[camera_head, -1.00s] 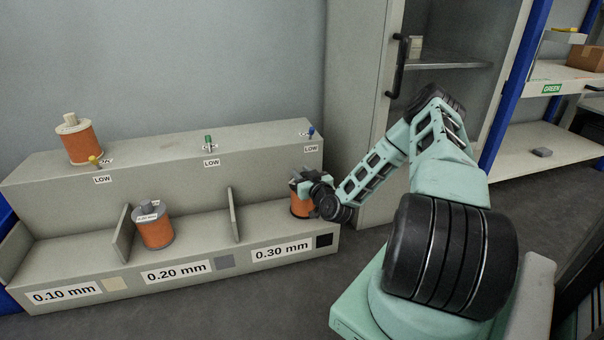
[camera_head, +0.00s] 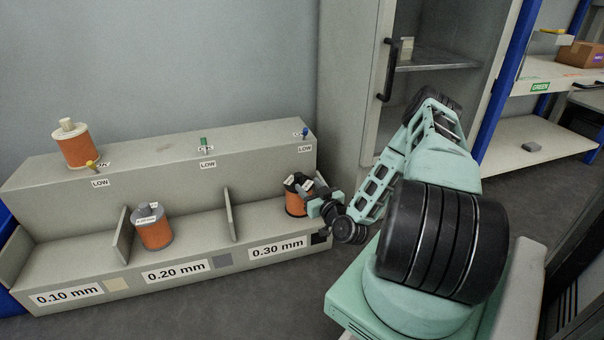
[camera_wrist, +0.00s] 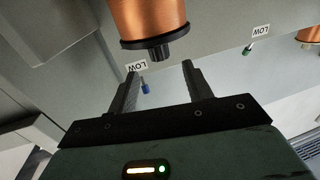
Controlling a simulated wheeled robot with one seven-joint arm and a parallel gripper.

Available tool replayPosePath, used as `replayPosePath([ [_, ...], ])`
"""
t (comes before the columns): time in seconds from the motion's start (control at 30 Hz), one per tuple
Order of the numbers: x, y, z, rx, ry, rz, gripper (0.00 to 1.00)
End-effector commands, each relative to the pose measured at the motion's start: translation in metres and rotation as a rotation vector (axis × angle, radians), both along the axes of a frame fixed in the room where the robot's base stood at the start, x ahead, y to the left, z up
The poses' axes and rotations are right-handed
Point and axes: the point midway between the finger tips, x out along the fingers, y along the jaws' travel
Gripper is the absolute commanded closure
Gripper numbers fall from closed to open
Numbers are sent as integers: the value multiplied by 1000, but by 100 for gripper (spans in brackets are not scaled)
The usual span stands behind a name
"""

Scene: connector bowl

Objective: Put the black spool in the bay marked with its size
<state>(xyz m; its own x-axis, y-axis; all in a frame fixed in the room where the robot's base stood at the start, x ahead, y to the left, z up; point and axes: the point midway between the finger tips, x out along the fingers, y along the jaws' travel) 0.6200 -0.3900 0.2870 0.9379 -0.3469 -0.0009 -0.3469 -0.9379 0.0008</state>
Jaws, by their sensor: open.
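The black spool (camera_head: 296,203), copper wire between black flanges, stands upright in the right bay, above the 0.30 mm label (camera_head: 278,248) with its black square. It also shows in the wrist view (camera_wrist: 150,15), cut off by the top edge, with its black flange and hub knob in front of the fingertips. My gripper (camera_head: 316,196) is at the spool's right side. In the wrist view the two fingers (camera_wrist: 160,75) are apart with nothing between them, and a gap shows between them and the spool.
A grey-flanged spool (camera_head: 154,230) stands in the 0.20 mm bay; the 0.10 mm bay (camera_head: 65,262) is empty. A cream-flanged spool (camera_head: 77,145) and small yellow, green and blue levers sit on the upper ledge. Dividers separate the bays. A cabinet (camera_head: 347,130) stands behind my arm.

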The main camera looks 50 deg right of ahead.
Motion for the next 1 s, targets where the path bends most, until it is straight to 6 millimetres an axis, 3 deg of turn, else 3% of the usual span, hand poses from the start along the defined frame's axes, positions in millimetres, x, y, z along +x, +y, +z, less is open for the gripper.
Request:
replayPosePath([
  [0.1,-16,6,2,-1,1,0,50],
  [0.33,-27,10,0,-1,-1,0,50],
  [0.43,-21,14,2,-2,12,24,50],
  [0.53,1,30,8,-3,72,113,50],
  [0.67,44,79,22,-8,234,312,50],
  [0.8,74,151,41,-22,458,516,50],
  [0.9,80,204,58,-38,617,626,50],
  [1.0,72,256,80,-60,769,706,50],
])
